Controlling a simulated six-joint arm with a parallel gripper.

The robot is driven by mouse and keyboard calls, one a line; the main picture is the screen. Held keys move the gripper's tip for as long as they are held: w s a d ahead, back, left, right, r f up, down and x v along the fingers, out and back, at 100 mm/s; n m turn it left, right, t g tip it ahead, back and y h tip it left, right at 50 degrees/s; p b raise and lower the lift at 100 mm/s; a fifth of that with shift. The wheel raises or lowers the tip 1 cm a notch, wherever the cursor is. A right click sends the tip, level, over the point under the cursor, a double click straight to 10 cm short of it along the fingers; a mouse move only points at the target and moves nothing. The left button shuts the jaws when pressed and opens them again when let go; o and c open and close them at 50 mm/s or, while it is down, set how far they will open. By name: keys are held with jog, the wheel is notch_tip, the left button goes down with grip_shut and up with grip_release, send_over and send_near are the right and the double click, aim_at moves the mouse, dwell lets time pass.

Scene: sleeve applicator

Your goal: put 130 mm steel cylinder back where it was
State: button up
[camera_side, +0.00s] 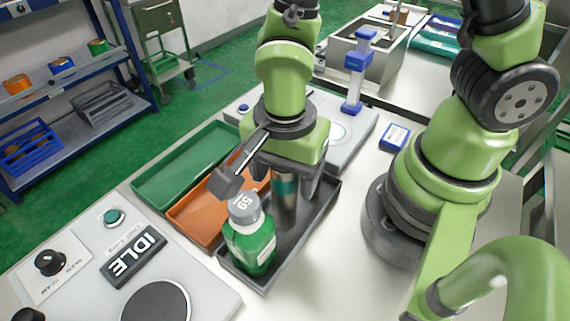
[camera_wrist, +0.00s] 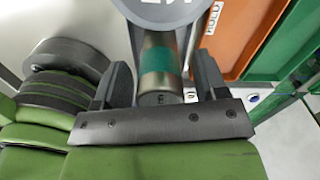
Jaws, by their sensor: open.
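The steel cylinder (camera_side: 286,208), with a teal band, stands upright in the dark grey tray (camera_side: 326,205) in the side view. My gripper (camera_side: 287,187) points down over it, with its fingers open on either side of its upper part. In the wrist view the cylinder (camera_wrist: 160,62) shows between my two open finger pads (camera_wrist: 161,84), with gaps beside it. Its lower part is hidden behind a grey lid. Its length cannot be read.
A green bottle (camera_side: 250,247) with a grey cap marked 59 stands close beside the cylinder, and its cap (camera_wrist: 165,10) shows in the wrist view. Orange (camera_side: 195,212) and green (camera_side: 185,165) trays lie to the left. A panel reading IDLE (camera_side: 133,255) is in front.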

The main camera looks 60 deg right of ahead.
notch_tip(320, 180, up, 12)
jog(key=shift+r, duration=0.1)
jog(key=s+d+r+n+t+y, duration=0.2)
jog(key=s+d+r+n+t, duration=0.2)
jog(key=d+r+n+t, duration=0.3)
jog(key=d+r+n, duration=0.1)
jog(key=d+n, duration=0.1)
jog(key=n, duration=0.2)
jog(key=shift+d+r+n, duration=0.15)
jog(key=shift+r+n, duration=0.25)
